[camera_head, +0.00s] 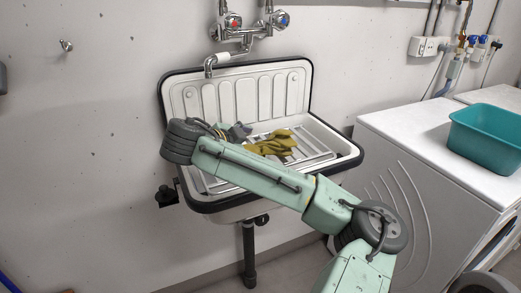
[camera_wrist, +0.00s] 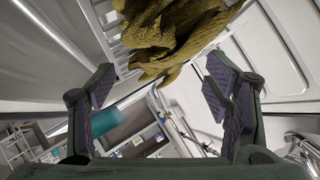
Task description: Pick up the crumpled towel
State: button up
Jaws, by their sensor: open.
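The crumpled towel (camera_head: 272,143) is mustard-olive and lies on the slatted rack in the sink (camera_head: 190,97). In the wrist view the towel (camera_wrist: 175,35) fills the top middle, beyond the fingertips. My gripper (camera_wrist: 162,78) is open, with its two dark padded fingers spread wide and nothing between them. The towel is apart from both fingers in the picture; the exact distance is hard to tell. In the head view my arm crosses in front of the sink and partly hides my gripper, which is just left of the towel.
A tap (camera_head: 213,62) with red and blue knobs is on the wall above the sink. A white washing machine (camera_head: 385,122) stands to the right, with a teal basin (camera_head: 487,140) on top. The sink's raised dark rim surrounds the towel.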

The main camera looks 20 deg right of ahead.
aim_at(257, 148)
jog(key=p+x, duration=0.1)
jog(key=x, duration=0.2)
jog(key=shift+w+d+f, duration=0.15)
jog(key=shift+d+f, duration=0.05)
jog(key=shift+w+d+f, duration=0.15)
jog(key=shift+d+f, duration=0.1)
jog(key=shift+f, duration=0.05)
jog(key=shift+c, duration=0.6)
grip_shut()
